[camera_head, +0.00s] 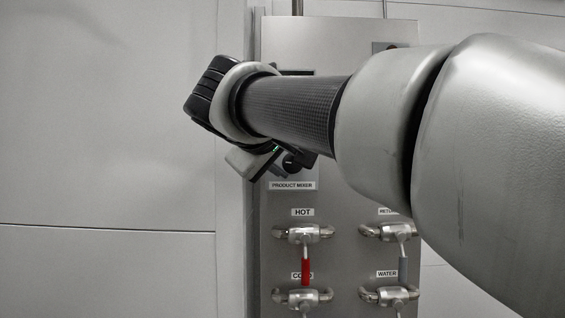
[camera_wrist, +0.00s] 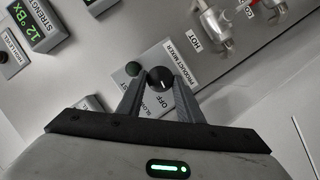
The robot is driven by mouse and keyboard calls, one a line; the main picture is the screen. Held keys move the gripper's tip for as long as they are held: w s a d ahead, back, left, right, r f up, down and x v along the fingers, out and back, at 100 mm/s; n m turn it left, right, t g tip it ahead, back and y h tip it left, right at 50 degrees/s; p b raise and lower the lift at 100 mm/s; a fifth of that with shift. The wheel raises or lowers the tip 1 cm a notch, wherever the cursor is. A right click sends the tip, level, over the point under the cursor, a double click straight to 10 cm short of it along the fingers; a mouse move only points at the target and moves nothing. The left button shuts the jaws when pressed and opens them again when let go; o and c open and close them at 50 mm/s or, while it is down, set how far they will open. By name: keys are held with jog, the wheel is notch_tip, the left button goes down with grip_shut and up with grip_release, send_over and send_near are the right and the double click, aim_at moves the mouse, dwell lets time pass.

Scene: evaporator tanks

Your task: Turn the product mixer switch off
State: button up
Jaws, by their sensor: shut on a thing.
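The product mixer switch is a round black knob (camera_wrist: 160,79) with a short white mark on its face. It stands on a grey plate with SLOW and OFF lettering, beside the PRODUCT MIXER label (camera_wrist: 181,63). In the wrist view my gripper (camera_wrist: 161,82) has one finger on each side of the knob and is shut on it. The white mark lies on the knob's side nearer the OFF lettering; its exact angle is hard to read. In the head view the knob (camera_head: 291,161) shows below my wrist, above its label (camera_head: 292,185); my arm hides part of the plate.
A dark green round button (camera_wrist: 132,68) sits close beside the knob. Piped valves with a red handle (camera_head: 306,271) and a grey handle (camera_head: 403,269) are lower on the steel panel. A green 12 °BX display (camera_wrist: 35,22) is at upper left in the wrist view.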

jog(key=shift+n+h, duration=0.3)
jog(key=shift+n, duration=0.2)
dwell(0.3)
jog(key=o, duration=1)
jog(key=shift+o, duration=0.2)
